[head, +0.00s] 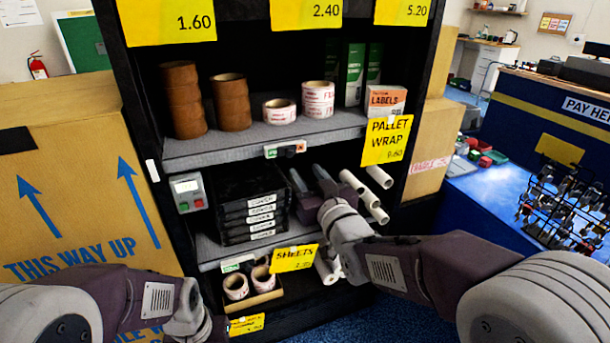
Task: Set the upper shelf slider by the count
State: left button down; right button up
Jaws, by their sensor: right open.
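The upper shelf (225,150) has a small slider (285,149) on its front edge, white with a green part and a red part; its exact setting is too small to read. On this shelf stand two stacks of brown tape rolls (182,100), white rolls with red print (317,99), green boxes (353,75) and a labels box (385,101). My right gripper (305,175) is open and empty, below the slider and right of the black trays. My left wrist is at the bottom left; its fingers cannot be made out.
A grey box with green and red buttons (187,192) hangs left of the black trays (250,205). A lower-shelf slider (237,263) sits below. Yellow price cards (387,139) hang from the shelf edges. White tubes (368,192) stick out at right. Cartons (80,190) flank the rack.

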aim_at(290, 154)
jog(key=p+x, duration=0.1)
jog(key=x, duration=0.8)
jog(key=shift+a+f, duration=0.15)
jog(key=shift+f, duration=0.05)
jog(key=shift+c, duration=0.3)
grip_shut()
dwell(0.9)
